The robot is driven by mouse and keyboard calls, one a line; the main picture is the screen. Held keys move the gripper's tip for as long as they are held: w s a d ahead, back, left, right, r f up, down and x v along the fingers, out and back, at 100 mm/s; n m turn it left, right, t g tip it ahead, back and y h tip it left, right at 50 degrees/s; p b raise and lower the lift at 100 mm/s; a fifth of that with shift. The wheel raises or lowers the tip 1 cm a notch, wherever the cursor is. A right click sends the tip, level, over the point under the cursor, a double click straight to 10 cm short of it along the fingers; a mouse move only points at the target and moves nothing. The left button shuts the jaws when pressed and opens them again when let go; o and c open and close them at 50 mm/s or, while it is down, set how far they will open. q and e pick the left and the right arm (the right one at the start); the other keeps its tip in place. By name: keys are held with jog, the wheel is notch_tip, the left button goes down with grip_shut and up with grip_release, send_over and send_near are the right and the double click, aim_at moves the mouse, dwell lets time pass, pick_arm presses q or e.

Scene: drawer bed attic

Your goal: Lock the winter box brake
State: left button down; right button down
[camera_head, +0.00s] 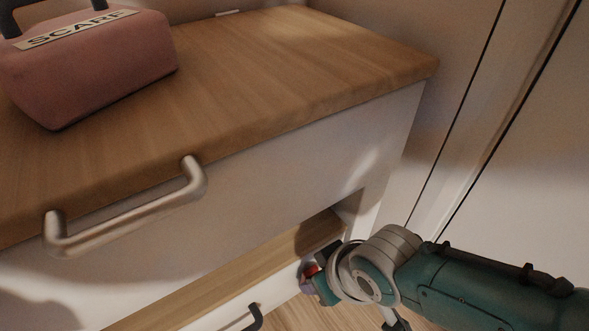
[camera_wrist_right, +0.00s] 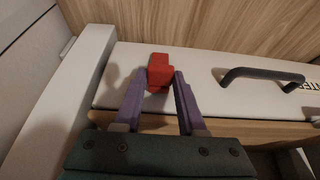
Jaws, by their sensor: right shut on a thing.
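The winter box is the low white box with a wooden top edge (camera_head: 225,275); its white front (camera_wrist_right: 215,100) carries a dark handle (camera_wrist_right: 262,75). Part of a black-lettered label shows at the right edge of the wrist view. A red brake lever (camera_wrist_right: 160,70) sits near the left end of the front. My right gripper (camera_wrist_right: 160,82) has its purple fingers on either side of the red lever, shut on it. In the head view, my right gripper (camera_head: 312,284) is at the box's right end, and only a bit of red shows there. My left gripper is out of view.
A wooden-topped cabinet (camera_head: 300,60) with a metal-handled drawer (camera_head: 130,212) overhangs the box. A pink SCARF box (camera_head: 95,65) sits on it. A white side post (camera_wrist_right: 65,100) stands left of the lever. Wood floor (camera_wrist_right: 200,25) lies before the box.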

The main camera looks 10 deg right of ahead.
jog(key=shift+w+a+r+g, duration=0.15)
jog(key=shift+w+g, duration=0.35)
jog(key=shift+g, duration=0.1)
jog(key=shift+c, duration=2.4)
grip_release()
jog(key=p+v, duration=1)
jog(key=shift+a+p, duration=0.2)
jog(key=shift+p, duration=0.1)
jog(key=shift+w, duration=0.1)
